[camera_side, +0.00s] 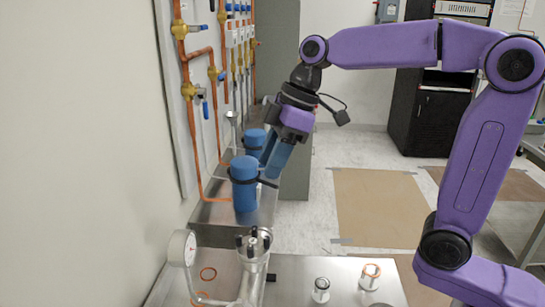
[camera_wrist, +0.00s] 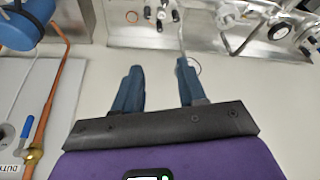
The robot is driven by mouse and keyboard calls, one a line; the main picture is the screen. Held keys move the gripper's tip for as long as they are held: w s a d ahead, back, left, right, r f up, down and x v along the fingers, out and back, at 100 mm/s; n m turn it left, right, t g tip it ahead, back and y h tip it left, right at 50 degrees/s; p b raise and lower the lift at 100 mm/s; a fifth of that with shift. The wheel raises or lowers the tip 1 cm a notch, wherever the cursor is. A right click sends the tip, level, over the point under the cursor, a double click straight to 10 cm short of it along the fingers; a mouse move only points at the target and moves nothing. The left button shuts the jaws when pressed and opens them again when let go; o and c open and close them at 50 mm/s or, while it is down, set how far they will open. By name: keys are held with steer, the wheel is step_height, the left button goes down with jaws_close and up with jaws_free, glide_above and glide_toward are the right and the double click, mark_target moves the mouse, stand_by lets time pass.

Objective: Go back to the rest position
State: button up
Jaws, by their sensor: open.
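My gripper (camera_side: 269,164) hangs at the end of my purple arm, with its blue fingers pointing down and left. In the side view it is just right of a blue cylinder (camera_side: 244,183); whether they touch I cannot tell. In the wrist view my gripper (camera_wrist: 158,68) is open, with its two fingers apart and nothing between them. A blue rounded part (camera_wrist: 28,27) shows at the upper left of the wrist view, apart from the fingers.
A second blue cylinder (camera_side: 254,138) stands behind the first. Copper pipes (camera_side: 189,110) with valves run along the left wall. On the front metal bench (camera_side: 338,268) are a gauge (camera_side: 183,248), a metal fitting (camera_side: 254,243) and two small cups (camera_side: 321,290) (camera_side: 370,276). Open floor lies to the right.

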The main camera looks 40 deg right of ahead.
steer(key=s+d+f+h, duration=0.1)
steer(key=s+d+f, duration=0.3)
steer(key=s, duration=0.4)
steer(key=s+d+f+g+h, duration=0.1)
steer(key=s+d+f, duration=0.3)
steer(key=s, duration=0.4)
steer(key=s+d+f+h, duration=0.1)
steer(key=s+d+f, duration=0.4)
steer(key=s, duration=0.4)
steer(key=shift+f+g+h, duration=0.4)
steer(key=shift+f, duration=0.1)
